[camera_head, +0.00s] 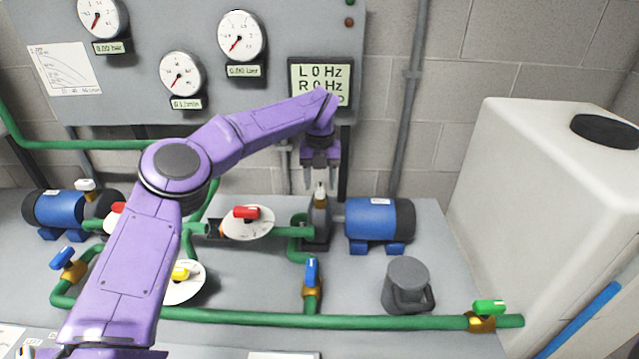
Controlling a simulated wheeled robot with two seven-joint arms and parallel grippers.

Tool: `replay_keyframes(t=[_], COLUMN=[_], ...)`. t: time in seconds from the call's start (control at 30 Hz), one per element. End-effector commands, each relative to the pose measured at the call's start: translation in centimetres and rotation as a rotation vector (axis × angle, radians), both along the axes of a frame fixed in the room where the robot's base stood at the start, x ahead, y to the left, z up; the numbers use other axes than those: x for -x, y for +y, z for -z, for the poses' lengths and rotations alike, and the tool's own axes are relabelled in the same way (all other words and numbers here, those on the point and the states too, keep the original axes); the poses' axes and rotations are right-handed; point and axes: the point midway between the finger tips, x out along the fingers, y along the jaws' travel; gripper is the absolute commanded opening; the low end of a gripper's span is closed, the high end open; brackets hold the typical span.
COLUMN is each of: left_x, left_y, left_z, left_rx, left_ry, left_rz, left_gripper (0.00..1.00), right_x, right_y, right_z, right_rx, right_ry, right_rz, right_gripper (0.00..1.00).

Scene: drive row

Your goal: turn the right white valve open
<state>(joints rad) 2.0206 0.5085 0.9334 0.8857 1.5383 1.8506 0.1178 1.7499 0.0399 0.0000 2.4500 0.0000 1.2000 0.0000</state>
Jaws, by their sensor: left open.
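The right white valve (320,190) is a small white knob on top of the dark pump housing, left of the right blue motor. My left gripper (321,182) points down over it. Its two fingers are apart, one on each side of the knob in this view. Whether they touch it or stand a little behind or in front of it, I cannot tell. A similar left white valve (86,184) sits on the left pump. My right gripper is not in view.
A blue motor (378,219) stands right of the valve, and a grey jug (407,287) in front. A red valve (247,212) is to the left, a blue valve (312,272) in front. A white tank (540,190) fills the right. The display (320,77) reads 0 Hz.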

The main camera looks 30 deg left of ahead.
Motion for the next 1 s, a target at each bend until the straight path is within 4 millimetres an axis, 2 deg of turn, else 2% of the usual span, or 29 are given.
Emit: replay_keyframes(t=[0.2, 0.4, 0.53, 1.0], left_x=[-0.1, 0.0, 0.0, 0.0], left_y=[-0.1, 0.0, 0.0, 0.0], left_z=[-5.4, -8.9, -9.6, -9.8], left_rx=[-0.001, -0.002, 0.000, 0.000], left_ry=[-0.006, -0.004, -0.003, -0.002], left_rz=[-0.002, -0.002, -0.001, -0.001], left_gripper=[0.53, 0.53, 0.53, 0.53], right_x=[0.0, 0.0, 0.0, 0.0], right_y=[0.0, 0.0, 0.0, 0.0], right_z=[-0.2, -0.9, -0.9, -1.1], right_rx=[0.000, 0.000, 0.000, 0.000], right_ry=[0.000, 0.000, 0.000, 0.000], right_rz=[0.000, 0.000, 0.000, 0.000], right_gripper=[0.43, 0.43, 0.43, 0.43])
